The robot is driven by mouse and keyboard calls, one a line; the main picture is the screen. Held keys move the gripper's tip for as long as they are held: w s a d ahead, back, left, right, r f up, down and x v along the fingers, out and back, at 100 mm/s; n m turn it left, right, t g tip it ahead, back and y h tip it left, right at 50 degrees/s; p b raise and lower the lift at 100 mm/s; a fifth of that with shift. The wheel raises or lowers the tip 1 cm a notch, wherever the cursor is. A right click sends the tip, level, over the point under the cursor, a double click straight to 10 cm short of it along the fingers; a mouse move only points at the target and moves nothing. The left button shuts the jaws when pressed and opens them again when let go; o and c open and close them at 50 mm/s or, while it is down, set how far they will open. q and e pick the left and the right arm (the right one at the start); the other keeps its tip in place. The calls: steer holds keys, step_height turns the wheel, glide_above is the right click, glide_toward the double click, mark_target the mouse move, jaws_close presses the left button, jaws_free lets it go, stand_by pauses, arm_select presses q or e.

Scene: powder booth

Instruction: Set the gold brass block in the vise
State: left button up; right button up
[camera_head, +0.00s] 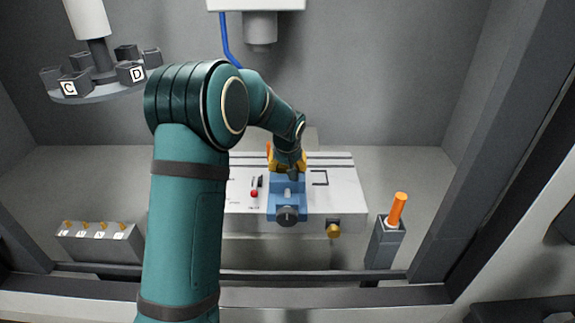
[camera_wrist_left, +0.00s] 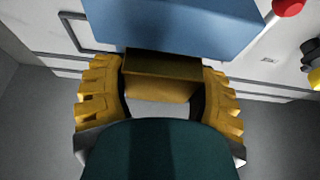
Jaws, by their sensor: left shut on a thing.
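My left gripper (camera_wrist_left: 160,105) is shut on the gold brass block (camera_wrist_left: 158,87), with a yellow ribbed finger on each side of it in the left wrist view. The block is right beside the blue vise (camera_wrist_left: 180,25); I cannot tell whether they touch. In the head view my left gripper (camera_head: 287,165) is at the back of the vise (camera_head: 288,205), which sits on the white table (camera_head: 335,205). The block is hidden there behind the gripper and wrist. My right gripper is not in view.
A red-knobbed lever (camera_head: 254,193) is left of the vise. A brass-coloured knob (camera_head: 333,230) is on the table's front. A grey holder (camera_head: 384,243) with an orange handle (camera_head: 398,210) stands at right. A carousel (camera_head: 105,89) hangs at upper left. A grey rack (camera_head: 100,244) is at lower left.

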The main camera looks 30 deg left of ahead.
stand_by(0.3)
arm_select(q)
steer(key=o, duration=1.4)
steer(key=v, duration=1.2)
steer(key=shift+d, duration=0.1)
